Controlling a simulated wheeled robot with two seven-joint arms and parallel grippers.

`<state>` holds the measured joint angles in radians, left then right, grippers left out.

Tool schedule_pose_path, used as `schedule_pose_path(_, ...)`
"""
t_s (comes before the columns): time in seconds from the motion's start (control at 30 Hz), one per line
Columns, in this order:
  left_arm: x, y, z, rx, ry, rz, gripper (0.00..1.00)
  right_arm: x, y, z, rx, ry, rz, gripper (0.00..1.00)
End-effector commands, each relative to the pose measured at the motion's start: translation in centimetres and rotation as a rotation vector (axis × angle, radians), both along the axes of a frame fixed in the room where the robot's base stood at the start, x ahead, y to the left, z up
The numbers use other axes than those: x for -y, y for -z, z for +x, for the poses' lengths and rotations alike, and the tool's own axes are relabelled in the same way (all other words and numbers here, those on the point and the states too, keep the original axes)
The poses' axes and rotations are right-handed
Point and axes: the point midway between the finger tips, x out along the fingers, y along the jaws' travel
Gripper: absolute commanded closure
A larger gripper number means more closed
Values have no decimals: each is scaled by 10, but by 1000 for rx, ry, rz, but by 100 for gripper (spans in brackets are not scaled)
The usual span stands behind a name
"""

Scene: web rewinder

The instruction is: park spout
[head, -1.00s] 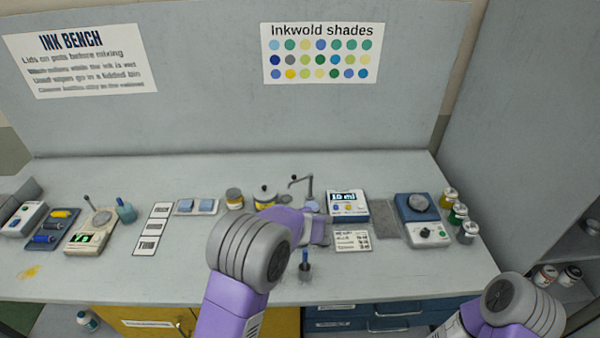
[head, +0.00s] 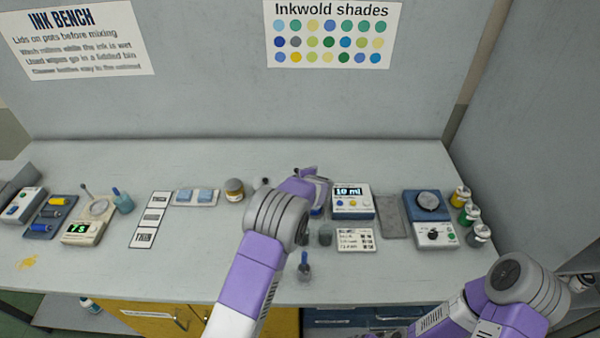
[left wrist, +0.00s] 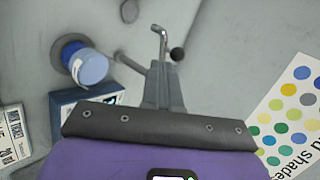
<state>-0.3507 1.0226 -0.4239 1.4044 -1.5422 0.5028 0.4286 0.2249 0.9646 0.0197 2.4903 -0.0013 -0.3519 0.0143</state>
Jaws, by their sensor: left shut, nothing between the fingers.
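The spout is a thin bent metal tube with a black ball, seen in the left wrist view (left wrist: 163,42). It stands just past the tips of my left gripper (left wrist: 162,75), with the ball close beside them. Whether the fingers touch the tube cannot be told. The fingers are together with nothing held between them. In the head view my left gripper (head: 312,182) is over the back middle of the bench, left of the 10 ml dispenser (head: 352,203), and hides most of the spout. My right gripper is outside the view; only its arm shows.
A blue cup (left wrist: 88,67) is left of the fingers in the wrist view. A grey cup (head: 325,236), a label card (head: 355,240) and a blue-handled tool (head: 304,262) are near my left arm. The bench's front strip is mostly clear.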

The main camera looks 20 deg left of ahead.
Motion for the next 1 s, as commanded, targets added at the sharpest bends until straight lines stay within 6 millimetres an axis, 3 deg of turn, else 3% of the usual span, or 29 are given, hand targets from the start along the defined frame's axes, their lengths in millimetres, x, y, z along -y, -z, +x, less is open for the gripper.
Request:
schedule_pose_path(0.33, -18, 5, 29, 0, -1, -2, 100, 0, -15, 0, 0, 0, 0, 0)
schedule_pose_path(0.8, -20, 6, 32, 0, 0, -2, 100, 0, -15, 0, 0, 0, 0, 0)
schedule_pose_path(1.0, -23, 9, 33, 1, 33, -2, 100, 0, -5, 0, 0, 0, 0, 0)
